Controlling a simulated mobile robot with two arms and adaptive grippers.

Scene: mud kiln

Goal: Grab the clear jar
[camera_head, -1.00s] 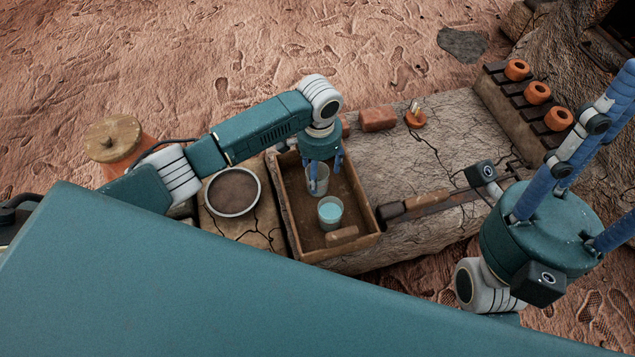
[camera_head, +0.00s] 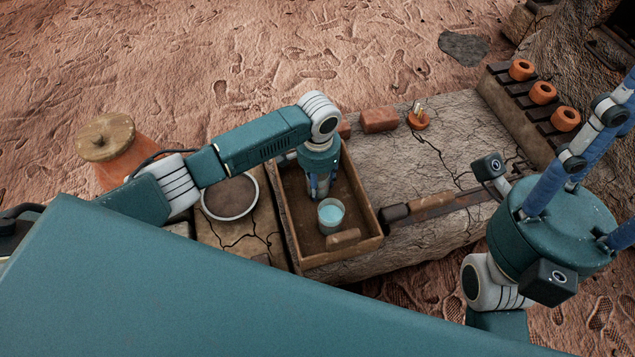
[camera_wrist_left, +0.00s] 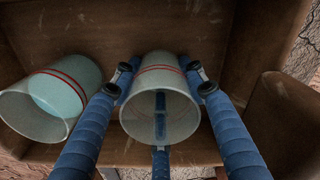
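The clear jar (camera_wrist_left: 140,85), with red stripes, is inside the wooden crate in the left wrist view. In the head view it is mostly hidden by my left gripper (camera_head: 321,190). The blue fingers of this gripper (camera_wrist_left: 160,80) are around the jar. Two appear to press on its sides, and a third shows through the glass. A similar jar with teal content (camera_head: 331,212) stands close beside it, apart from the fingers; it also shows in the left wrist view (camera_wrist_left: 62,95). My right gripper (camera_head: 590,165) is raised at the right with its fingers spread and empty.
The wooden crate (camera_head: 372,215) has high walls and a small brown block (camera_head: 343,239) at its near end. A round bowl (camera_head: 230,197) is left of it. A long-handled tool (camera_head: 430,204) lies right of it. Orange pots (camera_head: 543,93) stand on the back-right shelf.

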